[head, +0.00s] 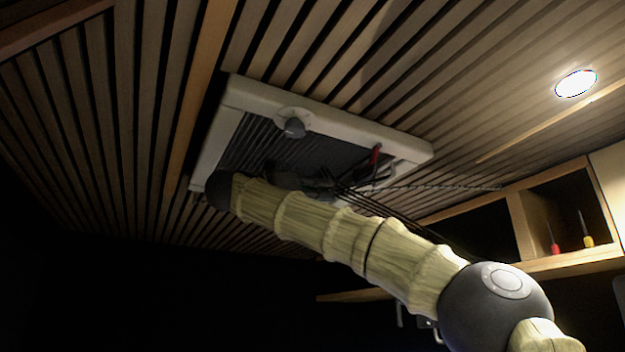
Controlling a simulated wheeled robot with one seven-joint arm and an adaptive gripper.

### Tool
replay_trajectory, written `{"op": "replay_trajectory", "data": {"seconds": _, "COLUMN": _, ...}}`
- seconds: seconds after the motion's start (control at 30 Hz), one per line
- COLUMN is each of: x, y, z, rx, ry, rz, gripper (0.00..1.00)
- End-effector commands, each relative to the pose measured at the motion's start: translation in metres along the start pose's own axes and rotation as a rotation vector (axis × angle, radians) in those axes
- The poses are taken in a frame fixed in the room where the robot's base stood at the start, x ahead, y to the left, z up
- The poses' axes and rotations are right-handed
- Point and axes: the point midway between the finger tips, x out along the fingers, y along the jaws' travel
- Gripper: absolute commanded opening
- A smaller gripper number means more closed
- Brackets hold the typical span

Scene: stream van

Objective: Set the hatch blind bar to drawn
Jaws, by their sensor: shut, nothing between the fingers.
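The ceiling hatch has a white frame (240,92) set in the slatted ceiling, in the upper middle of the head view. A dark, finely ribbed panel (255,135) shows inside it and looks like the pleated blind. I cannot make out the blind's bar for certain; my arm covers the near side of the opening. A round grey knob (294,128) sits at the far edge of the frame and a red handle (375,154) at the right. My gripper (318,186) is dark and partly hidden behind my arm, just under the hatch opening. It is shut and empty; contact cannot be told.
Wooden slats surround the hatch, with a lit round lamp (576,83) at the upper right. An open wooden shelf (575,262) at the right holds a red-handled tool (555,248) and a yellow-handled tool (588,240). The lower left is too dark to read.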

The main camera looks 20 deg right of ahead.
Motion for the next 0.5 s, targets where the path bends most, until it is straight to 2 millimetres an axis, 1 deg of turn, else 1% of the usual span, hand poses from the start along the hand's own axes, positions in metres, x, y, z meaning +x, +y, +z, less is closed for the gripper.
{"op": "replay_trajectory", "data": {"seconds": 0.03, "x": 0.009, "y": -0.002, "z": 0.006, "rx": 0.003, "ry": 0.002, "rz": 0.000, "gripper": 0.00}}
{"op": "replay_trajectory", "data": {"seconds": 0.3, "x": 0.046, "y": -0.002, "z": 0.006, "rx": 0.003, "ry": 0.002, "rz": 0.000, "gripper": 0.00}}
{"op": "replay_trajectory", "data": {"seconds": 0.5, "x": 0.067, "y": -0.003, "z": 0.006, "rx": 0.004, "ry": 0.001, "rz": 0.000, "gripper": 0.00}}
